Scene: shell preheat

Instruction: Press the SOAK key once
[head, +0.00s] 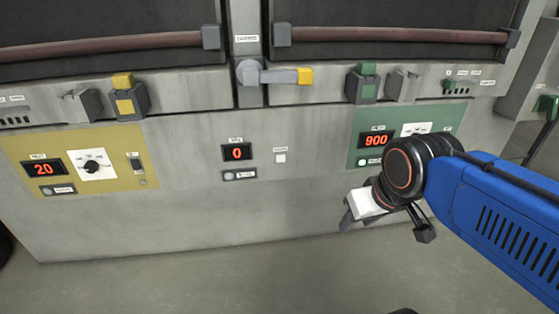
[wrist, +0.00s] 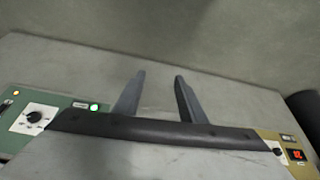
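That label is too small to read, so I cannot confirm which key is SOAK. Left of it a display (head: 237,152) reads 0, with a round button (head: 229,176) and a label below. My gripper (head: 350,222) is right of and below the white key, in front of the lower grey panel and apart from the key. In the wrist view my gripper (wrist: 160,77) shows two spread, empty fingers. The white key does not show there.
A yellow panel (head: 110,184) at left has a display reading 20, a dial and a switch. A green panel (head: 357,133) at right has a display reading 900 and a lit lamp (wrist: 94,107). A yellow-tipped lever (head: 280,75) and handles stick out above. The floor in front is clear.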

